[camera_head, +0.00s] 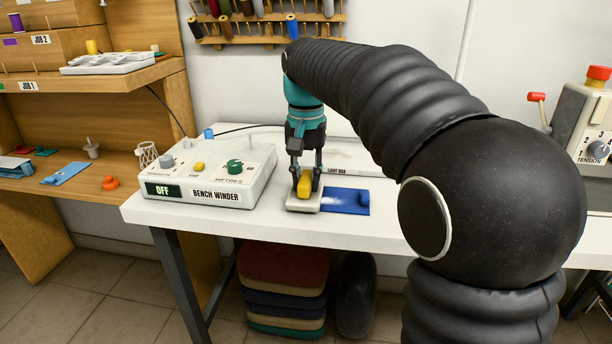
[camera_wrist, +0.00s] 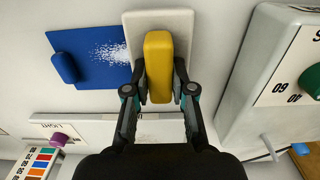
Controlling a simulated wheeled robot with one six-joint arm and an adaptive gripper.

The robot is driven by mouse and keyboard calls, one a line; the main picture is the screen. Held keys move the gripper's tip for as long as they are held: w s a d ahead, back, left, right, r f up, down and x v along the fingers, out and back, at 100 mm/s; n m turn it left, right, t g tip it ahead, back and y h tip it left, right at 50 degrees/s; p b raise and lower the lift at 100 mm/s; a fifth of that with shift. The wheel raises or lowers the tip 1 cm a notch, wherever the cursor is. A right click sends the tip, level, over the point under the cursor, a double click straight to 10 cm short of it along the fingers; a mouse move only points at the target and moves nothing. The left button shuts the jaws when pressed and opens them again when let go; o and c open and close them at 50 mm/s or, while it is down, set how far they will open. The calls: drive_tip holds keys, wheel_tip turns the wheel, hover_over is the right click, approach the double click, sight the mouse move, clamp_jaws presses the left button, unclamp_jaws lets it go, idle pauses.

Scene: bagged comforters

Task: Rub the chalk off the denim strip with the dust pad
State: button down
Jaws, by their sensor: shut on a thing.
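The blue denim strip (camera_head: 346,202) lies flat on the white table. A patch of white chalk (camera_wrist: 109,53) shows on it in the wrist view, close to the pad. The dust pad is a pale block (camera_wrist: 160,20) with a yellow handle (camera_head: 304,185). My gripper (camera_head: 305,171) is shut on the yellow handle, pointing down. The pad sits at the left end of the strip in the head view and covers part of it. Whether the pad's underside touches the cloth is hard to tell. A rounded blue piece (camera_wrist: 65,68) rests at the strip's other end.
The bench winder (camera_head: 210,175), its display reading OFF, stands close left of the pad. A flat light box (camera_head: 338,170) lies behind the strip. A tension unit (camera_head: 588,125) stands at the far right. Bare tabletop (camera_head: 270,228) runs along the front edge.

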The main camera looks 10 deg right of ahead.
drive_tip(key=shift+f, duration=0.2)
drive_tip(key=shift+s+d, duration=0.2)
drive_tip(key=shift+d, duration=0.5)
drive_tip(key=shift+s+d, duration=0.2)
drive_tip(key=shift+d, duration=0.55)
drive_tip(key=shift+s+d, duration=0.2)
drive_tip(key=shift+d, duration=0.5)
drive_tip(key=shift+d, duration=0.1)
drive_tip(key=shift+s+d, duration=0.3)
drive_tip(key=shift+d, duration=0.65)
drive_tip(key=shift+a, duration=0.15)
